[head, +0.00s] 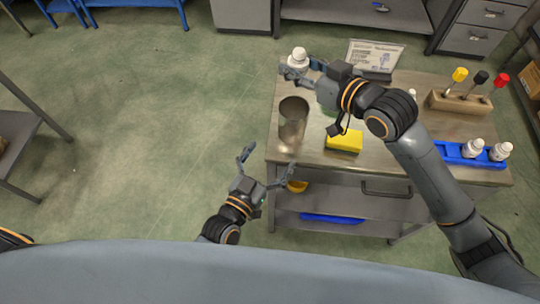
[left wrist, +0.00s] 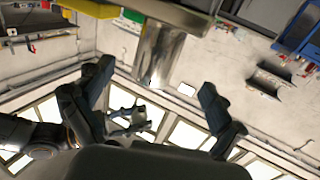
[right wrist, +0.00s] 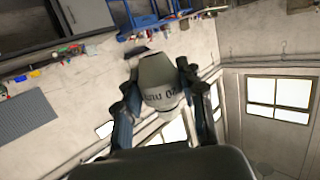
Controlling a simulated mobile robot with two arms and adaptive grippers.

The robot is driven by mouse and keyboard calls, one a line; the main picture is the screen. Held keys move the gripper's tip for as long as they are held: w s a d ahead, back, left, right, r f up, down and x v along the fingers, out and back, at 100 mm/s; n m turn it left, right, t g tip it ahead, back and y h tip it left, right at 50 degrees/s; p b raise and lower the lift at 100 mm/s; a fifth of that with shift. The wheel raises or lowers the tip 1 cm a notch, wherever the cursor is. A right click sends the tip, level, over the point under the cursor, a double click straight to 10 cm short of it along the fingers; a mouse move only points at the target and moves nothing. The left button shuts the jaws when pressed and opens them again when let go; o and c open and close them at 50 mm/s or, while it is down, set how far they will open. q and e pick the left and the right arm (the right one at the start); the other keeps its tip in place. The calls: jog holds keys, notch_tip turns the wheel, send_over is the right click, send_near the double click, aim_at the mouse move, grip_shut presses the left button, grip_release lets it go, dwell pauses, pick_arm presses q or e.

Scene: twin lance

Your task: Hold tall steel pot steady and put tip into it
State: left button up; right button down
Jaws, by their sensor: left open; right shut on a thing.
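The tall steel pot (head: 292,122) stands upright near the left edge of the table, its open top facing up. It also shows in the left wrist view (left wrist: 160,52), beyond and between the fingers. My left gripper (head: 268,166) is open, low beside the table edge, apart from the pot. My right gripper (head: 300,72) is shut on a white bottle-like thing (head: 298,56), above the table's back left corner and behind the pot. In the right wrist view this thing (right wrist: 160,85) has dark printing and sits between the fingers. I cannot tell whether it is the tip.
A yellow sponge (head: 344,141) lies right of the pot. A sign (head: 375,55) stands at the back. A wooden block (head: 460,105) holds yellow, black and red-topped tools. A blue rack (head: 455,154) holds white bottles at right. Floor left of the table is clear.

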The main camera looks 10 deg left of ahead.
aim_at(298, 115)
pick_arm(q)
jog(key=x, duration=1.1)
jog(key=shift+w+d, duration=0.15)
jog(key=shift+w, duration=0.2)
jog(key=c, duration=1.3)
